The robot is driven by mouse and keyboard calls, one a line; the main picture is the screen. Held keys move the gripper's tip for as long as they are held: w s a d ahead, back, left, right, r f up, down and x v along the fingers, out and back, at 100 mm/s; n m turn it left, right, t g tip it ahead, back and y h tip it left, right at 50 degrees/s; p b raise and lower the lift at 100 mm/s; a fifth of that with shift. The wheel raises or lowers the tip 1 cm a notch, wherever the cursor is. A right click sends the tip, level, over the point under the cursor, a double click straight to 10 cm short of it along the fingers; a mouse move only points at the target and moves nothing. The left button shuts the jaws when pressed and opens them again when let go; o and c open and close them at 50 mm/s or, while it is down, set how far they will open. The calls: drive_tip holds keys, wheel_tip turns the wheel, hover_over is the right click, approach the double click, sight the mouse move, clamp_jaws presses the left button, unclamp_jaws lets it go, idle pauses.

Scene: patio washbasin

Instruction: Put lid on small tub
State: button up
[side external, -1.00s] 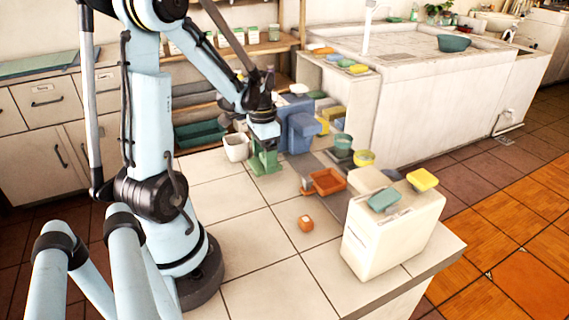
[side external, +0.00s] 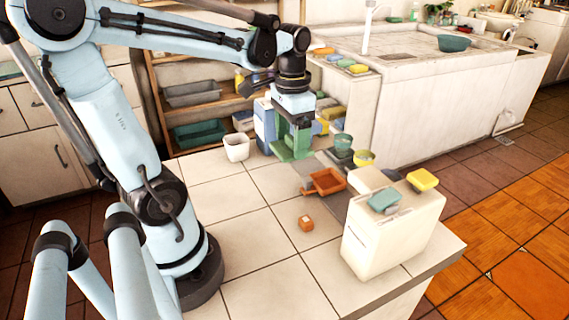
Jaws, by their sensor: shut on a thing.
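My gripper (side external: 293,141) points down above the tiled worktop, left of the small tubs. It is shut on a flat green piece that looks like the lid (side external: 284,155). The fingers are also green, so the border between them and the lid is hard to make out. A small green tub (side external: 343,145) stands to the right of my gripper. A small yellow tub (side external: 364,159) stands just in front of it, and a white tub (side external: 236,149) stands to the left. I cannot tell which tub is the task's.
An orange tray (side external: 326,182) and a small orange block (side external: 306,223) lie in front. A cream box (side external: 391,235) with sponges on top stands at the front right. Blue and yellow containers crowd behind my gripper. The left front tiles are clear.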

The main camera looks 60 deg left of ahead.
sight(291, 138)
wheel_tip(291, 138, up, 4)
drive_tip(key=shift+r, duration=0.1)
drive_tip(key=s+a, duration=0.3)
drive_tip(key=a, duration=0.9)
drive_tip(key=s+a, duration=0.3)
drive_tip(key=a, duration=0.8)
drive_tip(key=shift+w+d+f, duration=0.1)
drive_tip(key=shift+f, duration=2.8)
drive_tip(key=shift+w+d+f, duration=0.1)
drive_tip(key=shift+f, duration=2.75)
drive_tip(key=shift+s+f, duration=0.1)
drive_tip(key=shift+f, duration=0.1)
drive_tip(key=o, duration=1)
drive_tip(key=shift+c, duration=0.2)
